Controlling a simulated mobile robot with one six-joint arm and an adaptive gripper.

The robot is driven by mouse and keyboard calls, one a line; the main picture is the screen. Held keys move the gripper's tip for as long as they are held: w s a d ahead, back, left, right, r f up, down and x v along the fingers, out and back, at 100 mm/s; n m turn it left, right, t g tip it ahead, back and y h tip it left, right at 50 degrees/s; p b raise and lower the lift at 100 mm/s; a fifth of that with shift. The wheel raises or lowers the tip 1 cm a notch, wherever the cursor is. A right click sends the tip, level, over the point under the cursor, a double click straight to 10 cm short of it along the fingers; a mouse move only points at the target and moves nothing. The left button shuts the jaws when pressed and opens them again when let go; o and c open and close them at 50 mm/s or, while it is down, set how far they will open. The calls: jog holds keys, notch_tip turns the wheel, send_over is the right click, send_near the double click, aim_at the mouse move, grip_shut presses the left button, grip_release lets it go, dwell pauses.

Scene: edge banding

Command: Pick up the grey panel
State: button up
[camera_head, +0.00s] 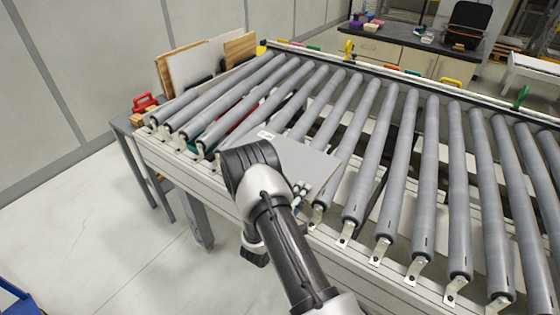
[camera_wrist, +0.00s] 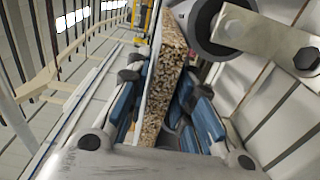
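The grey panel (camera_head: 302,165) lies on the rollers near the conveyor's front edge, partly hidden by my arm. In the wrist view its speckled chipboard edge (camera_wrist: 168,80) stands between the blue finger pads. My gripper (camera_wrist: 164,88) is at the panel's near edge, with one finger on each side. The pads appear to touch both faces close to their tips, so it looks shut on the panel. In the head view the fingers are mostly hidden behind my wrist. The panel appears to be still at roller level; any small gap beneath is not visible.
Grey conveyor rollers (camera_head: 430,185) extend right and behind the panel. Several boards (camera_head: 200,62) stand upright at the back left, with a red-handled tool (camera_head: 145,103) nearby. A desk (camera_head: 415,42) is at the back.

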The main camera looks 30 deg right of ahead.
aim_at(309, 181)
jog(key=x, duration=0.5)
jog(key=shift+d+b, duration=0.15)
jog(key=shift+b, duration=0.25)
jog(key=shift+c, duration=0.4)
grip_shut()
jog(key=shift+w+r, duration=0.15)
jog(key=shift+r, duration=0.05)
